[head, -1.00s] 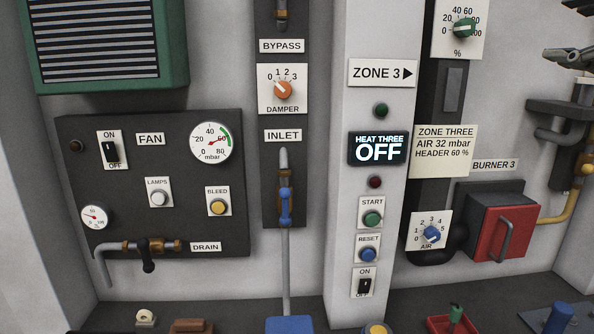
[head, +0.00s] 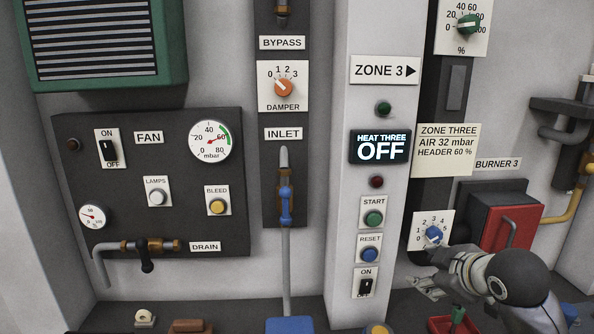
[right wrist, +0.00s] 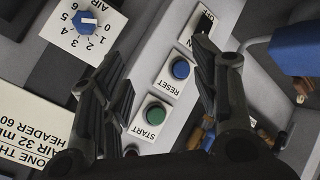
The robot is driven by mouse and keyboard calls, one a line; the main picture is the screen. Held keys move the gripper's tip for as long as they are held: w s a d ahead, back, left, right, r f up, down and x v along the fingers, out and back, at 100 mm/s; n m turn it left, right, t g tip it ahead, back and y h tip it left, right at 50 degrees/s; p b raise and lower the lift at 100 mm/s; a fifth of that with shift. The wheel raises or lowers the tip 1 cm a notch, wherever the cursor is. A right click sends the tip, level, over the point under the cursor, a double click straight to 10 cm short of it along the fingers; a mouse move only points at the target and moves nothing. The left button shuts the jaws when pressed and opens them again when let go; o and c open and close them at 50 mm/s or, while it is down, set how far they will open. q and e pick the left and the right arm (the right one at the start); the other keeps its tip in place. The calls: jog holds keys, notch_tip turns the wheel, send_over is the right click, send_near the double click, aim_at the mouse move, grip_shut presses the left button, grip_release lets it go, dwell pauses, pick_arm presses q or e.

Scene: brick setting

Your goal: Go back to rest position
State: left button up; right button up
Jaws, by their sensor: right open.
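My right gripper (head: 428,286) is low at the right in the head view, just below the blue AIR dial (head: 433,236), with my arm behind it covering part of the red burner box (head: 505,222). In the right wrist view the two dark fingers (right wrist: 160,68) are apart, with nothing held between them. Between and beyond them are the green START button (right wrist: 155,113) and the blue RESET button (right wrist: 181,69), seen upside down. The fingers' distance from the panel is hard to tell. My left gripper is not in view.
The white ZONE 3 column (head: 383,190) stands left of the gripper, with the HEAT THREE display (head: 380,147) reading OFF. A yellow pipe (head: 562,208) runs at the far right. A dark ledge (head: 230,315) with several small parts lies along the bottom.

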jog(key=s+a+f+m+g, duration=0.25)
jog(key=s+f, duration=0.45)
jog(key=f, duration=0.7)
jog(key=s+a+f+m+g, duration=0.1)
jog(key=s+f+m+g, duration=0.1)
jog(key=s+f, duration=0.45)
jog(key=s+a+f+m+g, duration=0.15)
jog(key=s+f, duration=0.25)
jog(key=s, duration=0.6)
jog(key=s+a+f+m+g, duration=0.1)
jog(key=s+f+m, duration=0.3)
jog(key=s, duration=0.5)
notch_tip(320, 180, down, 27)
jog(key=s+n+g+b, duration=0.1)
jog(key=s+d+f+g+h+b, duration=0.1)
jog(key=s+d+f, duration=0.2)
jog(key=s+f, duration=1.4)
jog(key=shift+f+n+g, duration=0.3)
jog(key=shift+f+g, duration=0.1)
jog(key=shift+f, duration=0.2)
jog(key=shift+s, duration=0.1)
